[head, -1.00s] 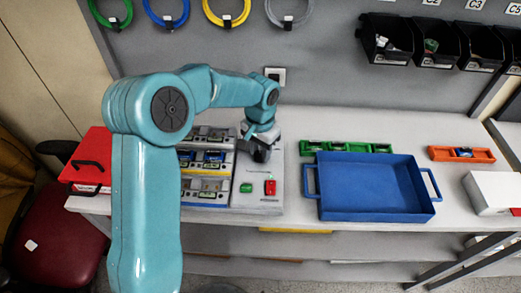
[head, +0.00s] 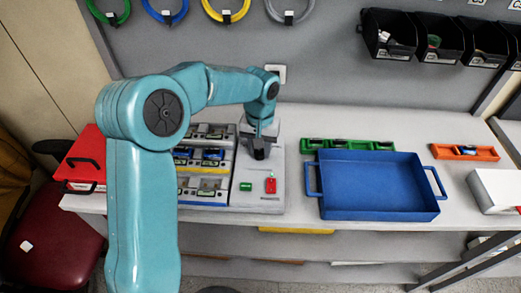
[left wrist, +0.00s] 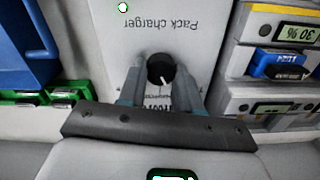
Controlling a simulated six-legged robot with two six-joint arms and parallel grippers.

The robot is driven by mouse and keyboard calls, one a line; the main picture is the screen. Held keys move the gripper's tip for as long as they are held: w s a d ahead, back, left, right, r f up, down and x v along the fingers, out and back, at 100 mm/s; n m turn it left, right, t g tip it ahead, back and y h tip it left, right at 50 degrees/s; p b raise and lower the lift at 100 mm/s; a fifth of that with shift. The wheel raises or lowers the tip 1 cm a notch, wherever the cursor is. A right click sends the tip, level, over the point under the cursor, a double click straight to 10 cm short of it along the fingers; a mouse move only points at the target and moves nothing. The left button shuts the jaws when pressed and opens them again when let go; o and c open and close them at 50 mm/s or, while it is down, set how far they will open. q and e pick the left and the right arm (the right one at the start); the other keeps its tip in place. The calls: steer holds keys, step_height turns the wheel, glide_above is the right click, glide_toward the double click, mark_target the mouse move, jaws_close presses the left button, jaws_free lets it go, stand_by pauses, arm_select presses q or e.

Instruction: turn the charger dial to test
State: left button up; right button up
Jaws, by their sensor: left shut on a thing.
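The pack charger (head: 262,200) is a pale grey panel on the bench, with a green button (head: 245,187) and a red switch (head: 270,185) near its front. In the left wrist view the charger (left wrist: 165,25) shows its "Pack charger" lettering upside down. Its black round dial (left wrist: 160,69) has a short white pointer mark. My left gripper (head: 259,150) reaches down at the charger's back part. In the left wrist view its fingers (left wrist: 160,78) are shut on the dial, one on each side. Lettering by the dial is partly hidden by the gripper. My right gripper is not in view.
A rack of battery packs (head: 206,160) stands directly left of the charger. A blue tray (head: 378,188) and a green holder (head: 348,144) are to its right. A red case (head: 85,160) is at the left end. An orange holder (head: 465,152) lies far right.

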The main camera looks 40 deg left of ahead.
mark_target(260, 152)
arm_select(q)
steer(key=shift+r+n+b, duration=0.2)
steer(key=shift+n+b, duration=0.45)
steer(key=shift+n, duration=1.55)
steer(key=o, duration=1)
steer(key=shift+o, duration=0.2)
steer(key=shift+s+d+r, duration=0.1)
steer(key=shift+s+d, duration=0.05)
steer(key=shift+s, duration=0.1)
steer(key=shift+w, duration=0.1)
steer(key=shift+w, duration=0.1)
steer(key=shift+r, duration=0.2)
step_height(260, 152, up, 16)
steer(key=shift+p, duration=0.45)
steer(key=shift+f, duration=0.1)
